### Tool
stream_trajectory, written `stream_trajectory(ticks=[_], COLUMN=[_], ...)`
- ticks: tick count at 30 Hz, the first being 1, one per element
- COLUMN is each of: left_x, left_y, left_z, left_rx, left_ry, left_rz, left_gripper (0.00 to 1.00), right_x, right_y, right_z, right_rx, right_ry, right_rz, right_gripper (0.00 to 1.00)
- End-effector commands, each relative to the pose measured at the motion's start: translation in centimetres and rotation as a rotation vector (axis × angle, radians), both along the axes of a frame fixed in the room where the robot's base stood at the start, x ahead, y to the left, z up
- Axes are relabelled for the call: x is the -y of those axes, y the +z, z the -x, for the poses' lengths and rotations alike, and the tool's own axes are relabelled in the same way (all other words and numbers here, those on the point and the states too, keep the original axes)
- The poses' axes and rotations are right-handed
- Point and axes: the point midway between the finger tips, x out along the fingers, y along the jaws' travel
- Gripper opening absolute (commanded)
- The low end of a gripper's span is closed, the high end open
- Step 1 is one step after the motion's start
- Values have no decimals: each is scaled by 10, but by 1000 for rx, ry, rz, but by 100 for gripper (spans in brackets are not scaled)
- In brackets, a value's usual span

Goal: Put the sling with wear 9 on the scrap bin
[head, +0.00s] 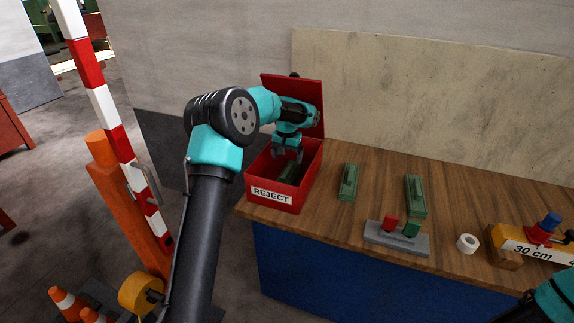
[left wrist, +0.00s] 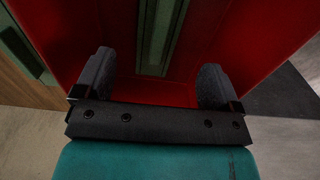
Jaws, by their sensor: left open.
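A red box labelled REJECT (head: 271,194) stands at the left end of the bench with its lid up. A long green piece (head: 288,173) lies inside; it also shows on the red floor in the left wrist view (left wrist: 160,35). My left gripper (head: 287,155) is over the box opening. In the left wrist view its two fingers (left wrist: 157,82) are apart with nothing between them, and the green piece lies beyond them. Two similar green pieces lie on the bench, one nearer the box (head: 348,182) and one farther right (head: 415,195). I can read no wear number or sling label.
A grey block with a red and a green button (head: 397,238), a white tape roll (head: 467,243) and a yellow 30 cm block (head: 530,244) are along the wooden bench's (head: 325,220) front. A red-and-white barrier pole (head: 104,105) stands left. The bench's back is clear.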

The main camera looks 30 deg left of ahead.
Motion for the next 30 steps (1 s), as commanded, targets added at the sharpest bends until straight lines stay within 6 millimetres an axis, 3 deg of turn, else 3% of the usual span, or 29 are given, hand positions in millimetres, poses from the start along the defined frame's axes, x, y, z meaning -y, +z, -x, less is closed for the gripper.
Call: stream_trajectory(ticks=[6,30], left_x=[0,0], left_y=[11,11], left_z=[0,0], left_rx=[-1,-1], left_ry=[-1,0], left_rz=[0,0], left_gripper=[89,89], right_x=[0,0], right_y=[0,0], right_z=[0,0], right_rx=[0,0], right_ry=[0,0], right_rz=[0,0], right_gripper=[43,43])
